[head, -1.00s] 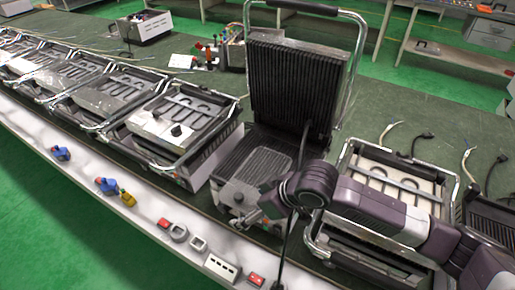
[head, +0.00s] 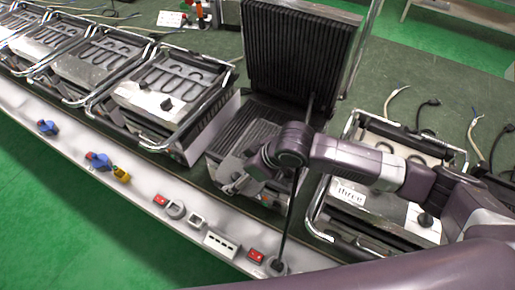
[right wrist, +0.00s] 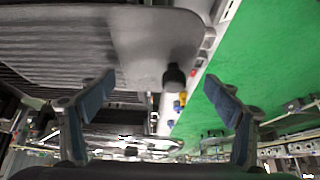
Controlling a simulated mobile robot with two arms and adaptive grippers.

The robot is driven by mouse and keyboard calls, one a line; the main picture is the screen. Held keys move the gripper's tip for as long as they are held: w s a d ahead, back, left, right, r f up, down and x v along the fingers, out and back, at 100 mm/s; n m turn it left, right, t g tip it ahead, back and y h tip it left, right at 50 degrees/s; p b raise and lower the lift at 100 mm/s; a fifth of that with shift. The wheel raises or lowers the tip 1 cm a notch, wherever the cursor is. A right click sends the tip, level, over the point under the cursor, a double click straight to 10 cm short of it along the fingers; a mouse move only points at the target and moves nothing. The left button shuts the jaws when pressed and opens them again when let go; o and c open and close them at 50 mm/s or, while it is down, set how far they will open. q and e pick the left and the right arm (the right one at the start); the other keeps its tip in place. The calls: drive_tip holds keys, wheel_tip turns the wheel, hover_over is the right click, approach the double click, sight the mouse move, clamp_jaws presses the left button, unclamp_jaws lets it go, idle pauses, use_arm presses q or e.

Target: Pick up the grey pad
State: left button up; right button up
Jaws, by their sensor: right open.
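I cannot pick out a separate grey pad for certain. An open grill (head: 300,50) stands on the green bench, its ribbed lid raised and its ribbed lower plate (head: 243,128) bare. My right gripper (head: 238,182) is over the grill's front part, in front of the ribbed plate. In the right wrist view the open fingers of my right gripper (right wrist: 160,80) have a gap between them. A smooth grey surface (right wrist: 140,40) with a black knob (right wrist: 174,76) lies beyond them, beside the ribbed plate. Whether they touch is unclear. My left gripper is out of view.
Several grills (head: 168,88) stand in a row to the left, and another (head: 350,200) sits right of the open one, partly behind my arm. A white front ledge (head: 100,150) carries switches and coloured parts.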

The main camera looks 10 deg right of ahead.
drive_tip(key=shift+a+f, duration=0.1)
drive_tip(key=shift+f, duration=0.1)
drive_tip(key=c, duration=1.9)
clamp_jaws()
